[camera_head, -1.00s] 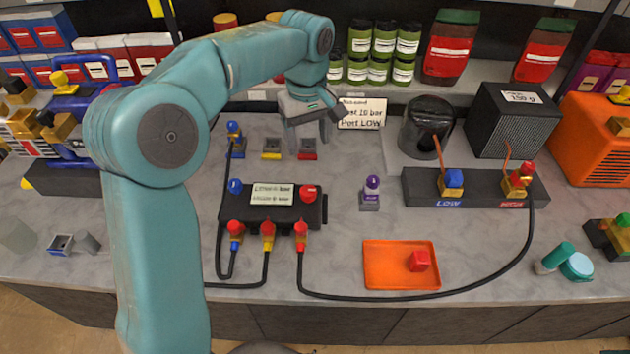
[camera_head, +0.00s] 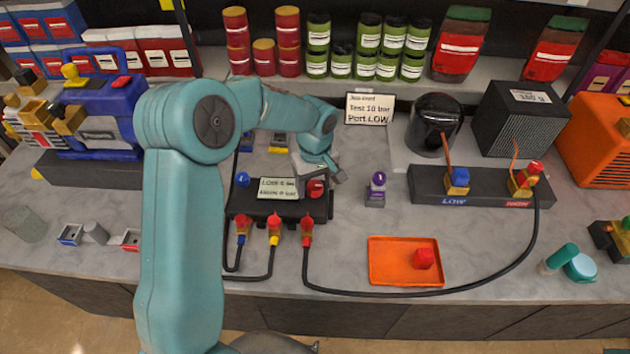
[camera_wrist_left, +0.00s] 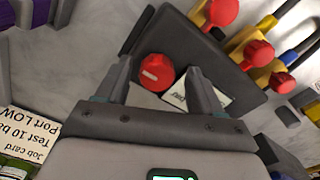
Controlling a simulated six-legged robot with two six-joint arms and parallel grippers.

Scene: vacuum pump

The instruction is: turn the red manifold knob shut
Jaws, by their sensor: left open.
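The red manifold knob (camera_head: 316,188) sits on the right end of the dark manifold block (camera_head: 262,208). A blue knob (camera_head: 242,179) is at its left end, with a label plate between. In the left wrist view the red knob (camera_wrist_left: 156,73) shows its pale mark, beyond and between the two spread fingertips. My left gripper (camera_head: 325,174) is open and empty just above and behind the red knob, covering part of it. I cannot tell whether the fingertips reach down beside the knob. My right gripper is in neither view.
Red and yellow plugs with black hoses (camera_head: 306,232) stand along the manifold's front. A job card (camera_head: 369,108) stands behind; a purple-topped piece (camera_head: 376,188) is to the right. Some bare counter surrounds these.

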